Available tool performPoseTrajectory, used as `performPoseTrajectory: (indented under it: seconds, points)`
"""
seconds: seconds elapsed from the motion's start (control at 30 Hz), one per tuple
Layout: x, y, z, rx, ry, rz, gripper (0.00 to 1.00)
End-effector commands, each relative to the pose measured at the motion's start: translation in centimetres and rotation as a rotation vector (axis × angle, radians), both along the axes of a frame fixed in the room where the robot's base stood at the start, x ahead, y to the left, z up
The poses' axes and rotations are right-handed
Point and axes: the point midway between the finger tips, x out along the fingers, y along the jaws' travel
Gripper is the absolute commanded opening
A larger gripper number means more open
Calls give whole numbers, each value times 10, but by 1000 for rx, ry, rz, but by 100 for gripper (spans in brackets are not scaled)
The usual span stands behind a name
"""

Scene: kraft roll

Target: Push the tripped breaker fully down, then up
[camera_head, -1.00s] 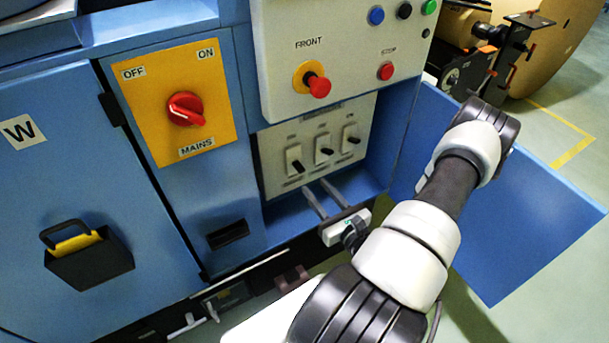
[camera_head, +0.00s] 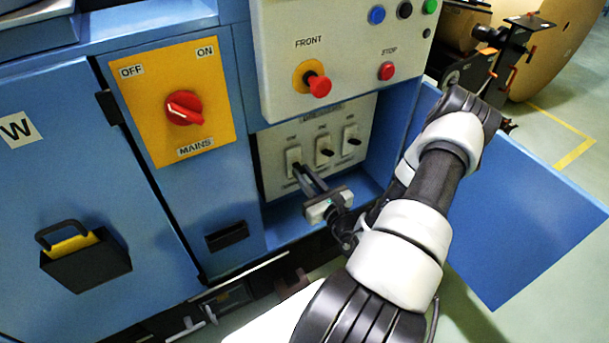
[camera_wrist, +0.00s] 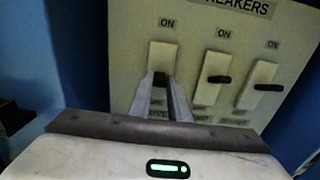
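The breaker panel (camera_head: 272,180) has three white breakers with black levers, in a row below the control box. The left breaker (camera_head: 292,157) also shows in the wrist view (camera_wrist: 163,54). My gripper (camera_head: 298,170) reaches it from the front. In the wrist view, the two grey fingertips (camera_wrist: 160,82) are close together, one on each side of its black lever, and appear shut on it. The fingers hide the lower part of this breaker. The middle breaker (camera_wrist: 218,65) and right breaker (camera_wrist: 260,75) are untouched, each lever sticking out near mid-height. Which breaker is tripped I cannot tell.
The control box above has a red FRONT knob (camera_head: 319,86) and a red STOP button (camera_head: 386,71). A yellow plate (camera_head: 150,110) with a red MAINS switch (camera_head: 184,108) is at left. A blue door (camera_head: 520,220) stands open at right, behind my arm.

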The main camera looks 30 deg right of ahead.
Motion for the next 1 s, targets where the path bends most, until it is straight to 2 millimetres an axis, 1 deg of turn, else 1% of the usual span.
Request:
performPoseTrajectory:
  seconds: [0.13,0.23,0.33,0.5,0.63,0.8,1.0]
  points:
    - [0,0,-2,0,-3,0,0]
    - [0,0,-10,-1,-42,-1,0]
    - [1,0,-21,-5,-144,-2,0]
    - [3,0,-22,-15,-313,-3,0]
    - [5,-1,-27,-22,-400,-2,0]
    - [6,0,-28,-26,-450,-1,0]
    - [6,0,-28,-26,-450,0,0]
